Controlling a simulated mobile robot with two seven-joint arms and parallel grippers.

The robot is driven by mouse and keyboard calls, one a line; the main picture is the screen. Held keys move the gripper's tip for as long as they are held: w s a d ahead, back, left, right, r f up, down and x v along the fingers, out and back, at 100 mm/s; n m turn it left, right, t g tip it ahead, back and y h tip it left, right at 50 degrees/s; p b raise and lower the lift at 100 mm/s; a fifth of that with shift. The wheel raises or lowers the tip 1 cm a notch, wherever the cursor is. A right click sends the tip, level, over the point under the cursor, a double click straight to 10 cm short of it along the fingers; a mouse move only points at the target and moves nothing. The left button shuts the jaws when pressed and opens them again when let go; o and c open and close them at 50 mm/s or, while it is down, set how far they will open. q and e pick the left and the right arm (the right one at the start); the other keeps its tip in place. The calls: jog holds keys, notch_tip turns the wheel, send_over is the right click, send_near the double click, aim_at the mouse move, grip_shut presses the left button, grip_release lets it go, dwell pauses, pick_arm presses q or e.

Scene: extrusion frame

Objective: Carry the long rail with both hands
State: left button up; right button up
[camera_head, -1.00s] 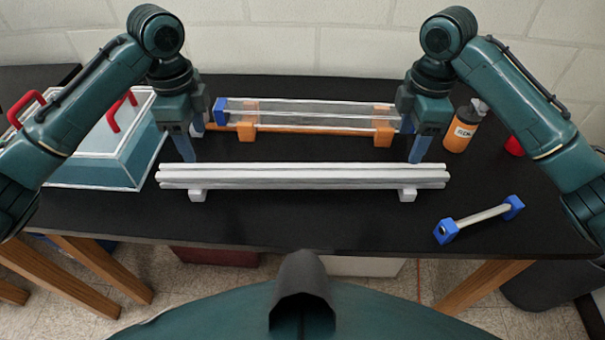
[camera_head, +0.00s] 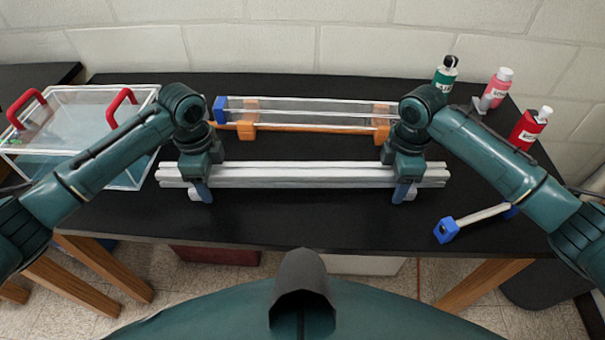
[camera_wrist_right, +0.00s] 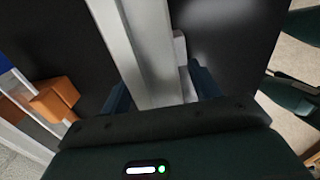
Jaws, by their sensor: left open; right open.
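The long rail (camera_head: 300,175) is a light grey bar lying across the black table on small white supports. My left gripper (camera_head: 202,190) is open at the rail's left part, and one blue finger shows on the near side. My right gripper (camera_head: 401,190) is open at the rail's right part, also with a blue finger on the near side. In the right wrist view the rail (camera_wrist_right: 150,50) runs between the two open blue fingers (camera_wrist_right: 160,90). The far fingers are hidden in the head view.
Behind the rail stands a clear-topped fixture with orange holders (camera_head: 247,138) and a blue end (camera_head: 220,108). A clear bin with red handles (camera_head: 60,110) is at the left. A blue-ended handle bar (camera_head: 475,216) lies at the right. Bottles (camera_head: 530,128) stand at the back right.

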pick_arm(q)
jog(key=shift+c, duration=0.3)
pick_arm(e)
jog(key=shift+c, duration=0.3)
pick_arm(q)
grip_shut()
pick_arm(e)
grip_shut()
pick_arm(q)
jog(key=shift+r, duration=0.1)
pick_arm(e)
jog(key=shift+r, duration=0.1)
